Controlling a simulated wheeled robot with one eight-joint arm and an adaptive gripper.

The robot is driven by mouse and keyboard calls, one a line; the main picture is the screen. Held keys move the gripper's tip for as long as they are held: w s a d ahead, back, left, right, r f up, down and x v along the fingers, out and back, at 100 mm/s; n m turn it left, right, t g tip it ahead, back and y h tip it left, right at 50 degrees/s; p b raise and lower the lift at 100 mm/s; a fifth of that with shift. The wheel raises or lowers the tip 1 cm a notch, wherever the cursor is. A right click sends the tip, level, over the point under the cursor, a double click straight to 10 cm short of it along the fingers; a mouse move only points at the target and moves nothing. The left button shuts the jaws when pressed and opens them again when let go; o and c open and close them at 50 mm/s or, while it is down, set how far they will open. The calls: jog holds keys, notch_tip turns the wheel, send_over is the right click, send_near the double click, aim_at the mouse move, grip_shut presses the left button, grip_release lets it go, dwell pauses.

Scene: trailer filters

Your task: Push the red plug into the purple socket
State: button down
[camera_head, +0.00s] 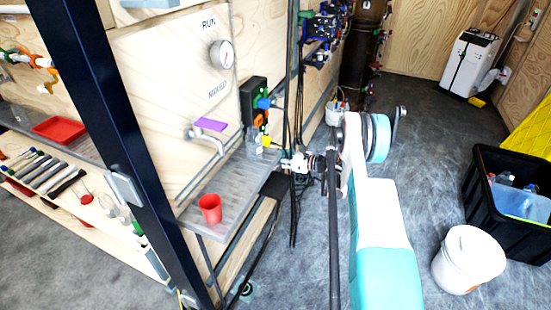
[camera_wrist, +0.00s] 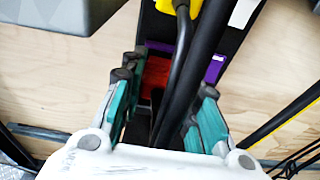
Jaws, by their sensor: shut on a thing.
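The red plug (camera_wrist: 156,73) shows between the teal fingers of my gripper (camera_wrist: 168,82) in the wrist view. The gripper is shut on it. The purple socket (camera_wrist: 215,69) shows as a purple edge behind and around the plug, on a dark panel. The plug lines up with it, but I cannot tell how deep it sits. Black cables cross in front and hide part of both. In the head view my gripper (camera_head: 297,163) is at the right end of the grey shelf, below the black panel (camera_head: 253,97); plug and socket cannot be made out there.
A yellow part (camera_wrist: 187,7) is at the top of the wrist view. Black cables (camera_head: 294,200) hang beside my gripper. A red cup (camera_head: 210,208) stands on the grey shelf (camera_head: 232,183), near a tap with a purple handle (camera_head: 210,124). A white bucket (camera_head: 468,259) stands on the floor.

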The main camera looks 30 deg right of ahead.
jog(key=shift+x, duration=1)
jog(key=c, duration=1.1)
grip_release()
jog(key=shift+r, duration=0.15)
jog(key=v, duration=1.1)
jog(key=shift+s+d, duration=0.25)
jog(key=shift+s, duration=0.05)
jog(key=shift+r, duration=0.15)
